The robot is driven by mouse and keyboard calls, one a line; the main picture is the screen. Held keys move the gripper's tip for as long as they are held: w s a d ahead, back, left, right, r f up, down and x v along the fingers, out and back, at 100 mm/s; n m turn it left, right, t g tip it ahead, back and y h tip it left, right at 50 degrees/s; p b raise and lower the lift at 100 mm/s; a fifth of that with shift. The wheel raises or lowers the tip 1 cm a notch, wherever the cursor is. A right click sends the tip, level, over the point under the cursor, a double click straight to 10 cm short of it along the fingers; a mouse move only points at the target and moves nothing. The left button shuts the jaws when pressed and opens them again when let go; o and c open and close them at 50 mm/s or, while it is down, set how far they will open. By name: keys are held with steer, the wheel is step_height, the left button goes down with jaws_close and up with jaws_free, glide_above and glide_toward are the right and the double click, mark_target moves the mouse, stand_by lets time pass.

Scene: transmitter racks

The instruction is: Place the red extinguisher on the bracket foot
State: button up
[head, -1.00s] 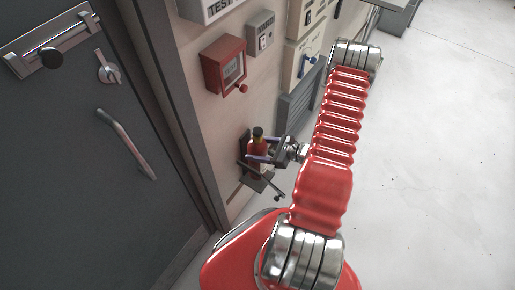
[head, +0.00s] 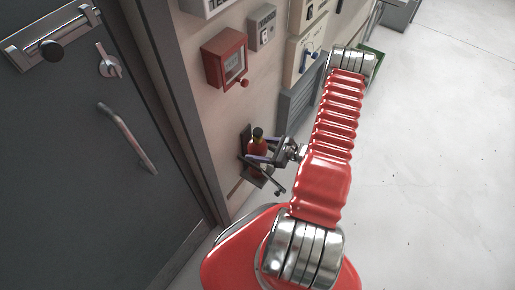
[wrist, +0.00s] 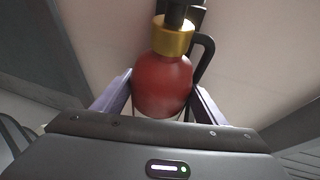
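The red extinguisher (head: 257,147), with a black top and a gold collar, is upright in front of the dark wall bracket (head: 243,139). The bracket foot (head: 259,178) shows below it, partly hidden by my gripper; I cannot tell whether the base touches it. My gripper (head: 256,157) reaches in from the right with a finger on each side of the extinguisher. In the wrist view, the purple-grey fingers of my gripper (wrist: 163,88) close against both sides of the red body (wrist: 163,85). A black hose or handle curves down its right side.
A grey door (head: 90,160) with its frame stands to the left. A red wall box (head: 225,58) is above the extinguisher, with grey boxes and a louvred panel (head: 298,100) to the right. A green item (head: 373,60) shows behind my arm. The floor at right is clear.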

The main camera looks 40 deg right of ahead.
steer(key=o, duration=0.4)
steer(key=shift+c, duration=0.2)
steer(key=shift+r, duration=0.15)
steer(key=v, duration=1.2)
stand_by(0.5)
